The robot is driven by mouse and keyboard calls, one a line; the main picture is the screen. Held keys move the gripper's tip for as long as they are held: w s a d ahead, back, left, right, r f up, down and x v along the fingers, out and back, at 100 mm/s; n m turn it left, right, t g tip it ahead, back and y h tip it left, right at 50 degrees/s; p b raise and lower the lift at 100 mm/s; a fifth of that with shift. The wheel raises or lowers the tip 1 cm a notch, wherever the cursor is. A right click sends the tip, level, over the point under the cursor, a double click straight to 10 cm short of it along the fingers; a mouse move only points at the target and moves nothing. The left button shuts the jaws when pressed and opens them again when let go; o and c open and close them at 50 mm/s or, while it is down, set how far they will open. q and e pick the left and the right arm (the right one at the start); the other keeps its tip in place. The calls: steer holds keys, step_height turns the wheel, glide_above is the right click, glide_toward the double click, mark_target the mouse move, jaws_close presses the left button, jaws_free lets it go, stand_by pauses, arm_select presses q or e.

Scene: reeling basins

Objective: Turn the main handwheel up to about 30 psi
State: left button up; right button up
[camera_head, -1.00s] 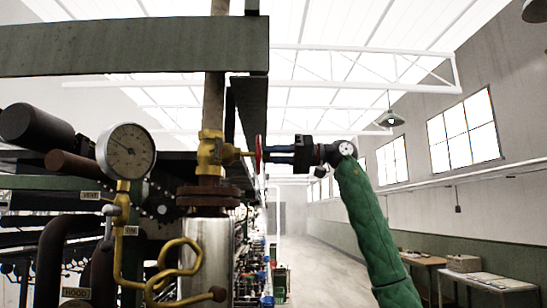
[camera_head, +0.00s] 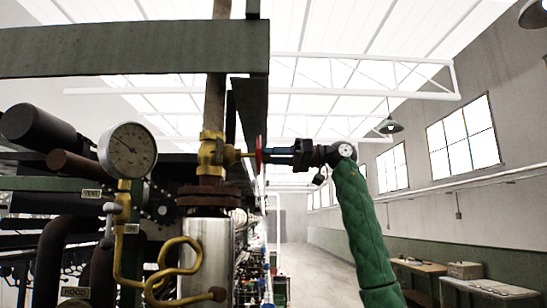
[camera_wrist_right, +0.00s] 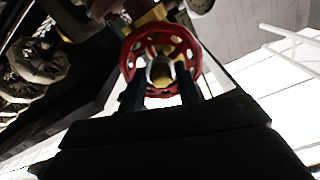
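The red handwheel (camera_head: 259,157) shows edge-on in the head view, on the stem of a brass valve (camera_head: 211,152). In the right wrist view the red handwheel (camera_wrist_right: 130,58) faces me, with its spokes and pale hub visible. My right gripper (camera_head: 268,154) comes from the right and its fingertips are at the wheel. In the right wrist view the two fingers of my right gripper (camera_wrist_right: 161,92) stand apart at the wheel's lower left and right; I cannot tell whether they touch it. A round pressure gauge (camera_head: 127,150) has its needle toward the upper left. My left gripper is not in view.
A green beam (camera_head: 130,47) crosses above the valve. Brass tubing (camera_head: 190,262) and dark pipes (camera_head: 50,250) fill the lower left. A clear aisle (camera_head: 325,262) runs to the right, with tables (camera_head: 420,267) along the wall.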

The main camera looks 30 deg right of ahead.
steer(key=c, duration=0.6)
steer(key=o, duration=0.9)
steer(key=shift+c, duration=0.2)
steer(key=shift+d, duration=0.1)
steer(key=b+v, duration=0.1)
steer(key=v, duration=0.6)
